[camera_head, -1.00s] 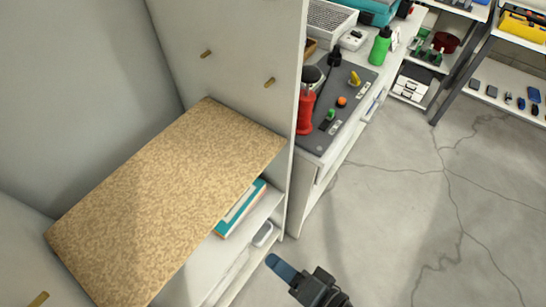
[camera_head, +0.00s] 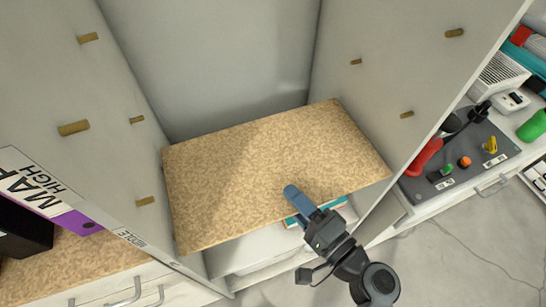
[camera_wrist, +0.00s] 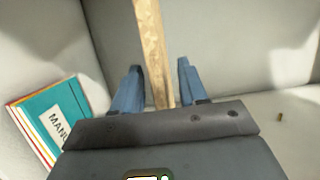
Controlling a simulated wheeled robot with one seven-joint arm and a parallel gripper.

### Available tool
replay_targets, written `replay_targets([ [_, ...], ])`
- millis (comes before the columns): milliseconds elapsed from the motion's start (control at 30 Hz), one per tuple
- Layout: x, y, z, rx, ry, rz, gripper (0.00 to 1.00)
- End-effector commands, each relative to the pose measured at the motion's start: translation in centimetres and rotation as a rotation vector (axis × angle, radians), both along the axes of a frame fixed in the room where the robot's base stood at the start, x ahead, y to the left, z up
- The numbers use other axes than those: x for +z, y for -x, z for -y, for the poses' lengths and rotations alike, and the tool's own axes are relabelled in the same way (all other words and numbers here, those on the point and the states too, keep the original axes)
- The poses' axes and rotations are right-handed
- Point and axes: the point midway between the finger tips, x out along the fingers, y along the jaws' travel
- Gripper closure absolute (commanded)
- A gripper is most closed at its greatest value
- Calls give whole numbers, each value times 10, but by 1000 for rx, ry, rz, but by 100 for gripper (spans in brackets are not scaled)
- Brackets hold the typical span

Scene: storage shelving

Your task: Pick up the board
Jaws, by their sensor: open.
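The board (camera_head: 265,150) is a tan, speckled shelf panel lying roughly level inside a grey-white cabinet bay. My gripper (camera_head: 299,198) is at the board's front edge, right of its middle. In the wrist view, my gripper (camera_wrist: 159,68) is open, with the board's edge (camera_wrist: 151,40) running between the two blue fingers. Gaps show on both sides, wider on the right, so the fingers are not closed on it.
Cabinet side walls flank the board, with wooden pegs (camera_head: 74,128) on them. A teal manual (camera_wrist: 55,120) lies below the board. A purple-labelled binder (camera_head: 50,205) stands at left. Floor is open at lower right.

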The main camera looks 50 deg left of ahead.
Motion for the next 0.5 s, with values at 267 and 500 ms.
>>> replay_targets([
  [267,0,-2,-21,0,0,0,57],
  [500,0,-2,-21,-1,0,0,64],
])
